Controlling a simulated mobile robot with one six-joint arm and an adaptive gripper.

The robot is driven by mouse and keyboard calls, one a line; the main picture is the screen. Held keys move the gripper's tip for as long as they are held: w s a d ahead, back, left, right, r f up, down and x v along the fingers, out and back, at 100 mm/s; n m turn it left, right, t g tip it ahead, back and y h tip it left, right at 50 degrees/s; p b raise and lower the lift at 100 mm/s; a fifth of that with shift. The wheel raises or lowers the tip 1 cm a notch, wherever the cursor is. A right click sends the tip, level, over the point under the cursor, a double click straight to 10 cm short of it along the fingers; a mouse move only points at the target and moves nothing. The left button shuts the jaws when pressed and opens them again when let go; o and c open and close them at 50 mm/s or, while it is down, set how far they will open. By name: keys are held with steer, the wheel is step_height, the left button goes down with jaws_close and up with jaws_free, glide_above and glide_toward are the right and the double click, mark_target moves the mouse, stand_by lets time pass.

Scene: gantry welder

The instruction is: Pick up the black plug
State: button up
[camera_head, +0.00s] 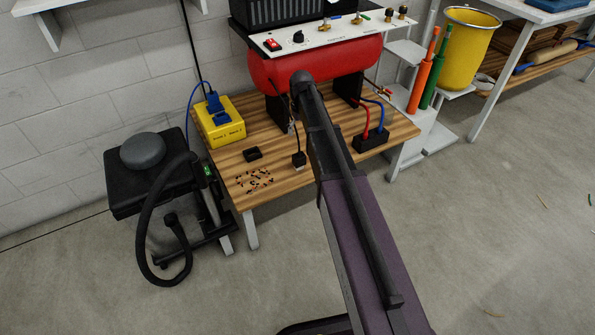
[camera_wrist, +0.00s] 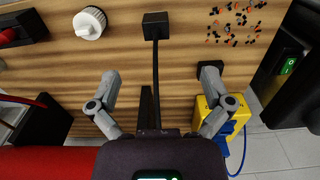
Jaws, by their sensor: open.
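The black plug (camera_wrist: 155,24) is a small dark block on the wooden table top, with a black cable running from it toward my gripper in the wrist view. In the head view the plug (camera_head: 298,160) stands just left of my arm, its cable rising behind it. My gripper (camera_wrist: 160,76) is open in the wrist view, its two grey fingers wide apart and empty. The cable passes between the fingers in the picture, and the plug lies ahead of the fingertips. My gripper is hidden or not distinguishable behind my arm in the head view.
Around the plug are a small black block (camera_head: 252,154), a yellow box (camera_head: 220,122), scattered bits (camera_head: 255,181) and a black block with red and blue cables (camera_head: 371,139). A white knob (camera_wrist: 90,22) shows in the wrist view. A red tank (camera_head: 345,68) stands behind.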

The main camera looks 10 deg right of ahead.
mark_target(299, 149)
steer(key=w+f+b, duration=0.2)
steer(key=w+f, duration=0.1)
steer(key=shift+f, duration=0.1)
steer(key=shift+f, duration=0.1)
stand_by(0.3)
step_height(299, 149, down, 8)
steer(key=b, duration=0.8)
steer(key=shift+f+b, duration=0.2)
steer(key=shift+b, duration=0.15)
steer(key=shift+f, duration=0.15)
step_height(299, 149, down, 5)
steer(key=b, duration=0.5)
stand_by(0.9)
steer(key=c, duration=1.2)
